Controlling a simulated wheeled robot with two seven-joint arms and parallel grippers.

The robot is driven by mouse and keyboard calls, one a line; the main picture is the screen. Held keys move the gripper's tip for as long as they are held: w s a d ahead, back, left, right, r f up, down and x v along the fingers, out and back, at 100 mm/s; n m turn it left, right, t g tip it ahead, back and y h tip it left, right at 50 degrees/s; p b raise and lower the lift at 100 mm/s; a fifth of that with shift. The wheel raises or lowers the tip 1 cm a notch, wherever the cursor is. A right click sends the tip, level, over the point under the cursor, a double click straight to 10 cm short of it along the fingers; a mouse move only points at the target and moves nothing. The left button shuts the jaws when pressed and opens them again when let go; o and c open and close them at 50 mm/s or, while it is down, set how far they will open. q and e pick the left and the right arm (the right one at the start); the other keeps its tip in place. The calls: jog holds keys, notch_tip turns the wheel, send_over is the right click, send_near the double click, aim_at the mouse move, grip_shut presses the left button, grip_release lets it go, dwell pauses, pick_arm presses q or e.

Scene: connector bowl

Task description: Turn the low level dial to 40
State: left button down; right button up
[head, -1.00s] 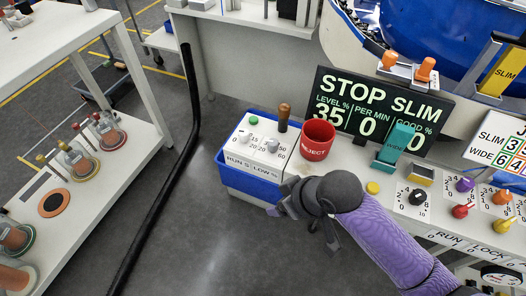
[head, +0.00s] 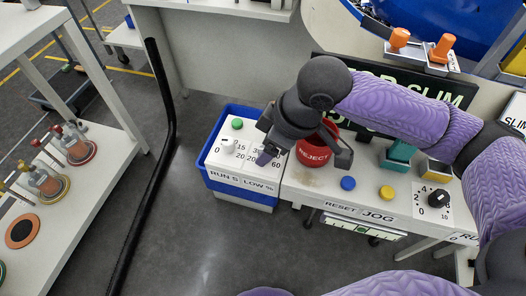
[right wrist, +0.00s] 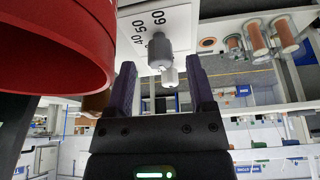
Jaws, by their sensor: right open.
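The low level dial is mostly hidden behind my right gripper (head: 266,153) in the head view. In the right wrist view the grey low dial (right wrist: 160,52) stands beside the numbers 40, 50 and 60; its pointer setting cannot be read. My right gripper (right wrist: 162,88) is open, its two fingers either side of the line to the dial, apart from it. My left gripper is out of view.
A red REJECT cup (head: 313,152) stands close to the right of the panel and looms at left in the wrist view (right wrist: 50,45). A green button (head: 237,124) is on the panel. Blue (head: 348,183) and yellow (head: 386,193) buttons lie to the right.

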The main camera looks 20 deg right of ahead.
jog(key=x, duration=0.2)
jog(key=shift+a+f+b, duration=0.1)
jog(key=shift+f+b, duration=0.15)
jog(key=shift+b, duration=0.05)
pick_arm(q)
jog(key=shift+a+f, duration=0.4)
jog(key=shift+f, duration=0.2)
